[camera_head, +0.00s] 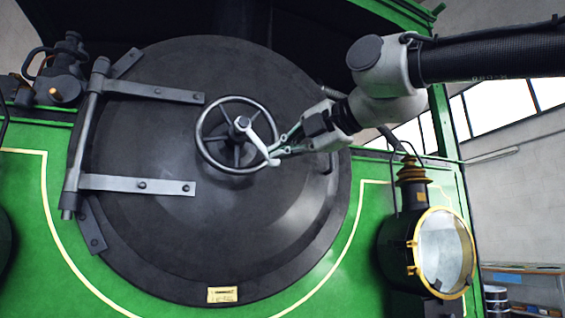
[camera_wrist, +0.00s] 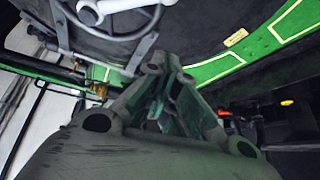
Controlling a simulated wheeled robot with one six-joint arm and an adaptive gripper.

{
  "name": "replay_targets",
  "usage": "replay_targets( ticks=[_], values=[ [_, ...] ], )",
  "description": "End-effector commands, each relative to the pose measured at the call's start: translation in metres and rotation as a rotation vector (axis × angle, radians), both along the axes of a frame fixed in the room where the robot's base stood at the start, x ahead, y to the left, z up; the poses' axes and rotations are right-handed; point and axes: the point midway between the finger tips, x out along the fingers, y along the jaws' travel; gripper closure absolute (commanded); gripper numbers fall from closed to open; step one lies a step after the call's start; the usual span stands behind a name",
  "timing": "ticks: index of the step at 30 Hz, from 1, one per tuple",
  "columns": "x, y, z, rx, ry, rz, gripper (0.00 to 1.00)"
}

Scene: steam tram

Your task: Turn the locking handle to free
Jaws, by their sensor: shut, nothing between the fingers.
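The locking handle (camera_head: 257,141) is a light grey lever at the hub of a round handwheel (camera_head: 205,158) on the black smokebox door. It slants from the hub down to the right, ending near the wheel's lower right rim. My gripper (camera_head: 282,153) is shut and empty, coming in from the right. Its tips are close to the handle's lower end; I cannot tell whether they touch. In the wrist view my gripper (camera_wrist: 165,85) fills the middle. The pale handle (camera_wrist: 118,5) and part of the dark wheel rim (camera_wrist: 150,22) show at the top edge.
The round smokebox door (camera_head: 250,240) has two hinge straps (camera_head: 135,184) on the left. A brass-rimmed lamp (camera_head: 443,250) stands at the lower right, below my arm. The green front (camera_head: 50,255) surrounds the door. The space before the lower door is clear.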

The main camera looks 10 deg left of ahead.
Motion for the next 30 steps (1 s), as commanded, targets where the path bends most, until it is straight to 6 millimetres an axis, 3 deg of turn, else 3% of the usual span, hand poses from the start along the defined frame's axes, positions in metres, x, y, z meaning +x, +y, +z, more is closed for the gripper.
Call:
replay_targets(
  ticks=[8,22,30],
  values=[
    [0.005,0.007,0.002,-0.034,-0.091,0.014,1.0],
    [0.05,0.087,-0.014,-0.035,-0.087,0.014,1.0],
    [0.073,0.062,-0.002,-0.033,-0.087,0.01,1.0]
  ],
)
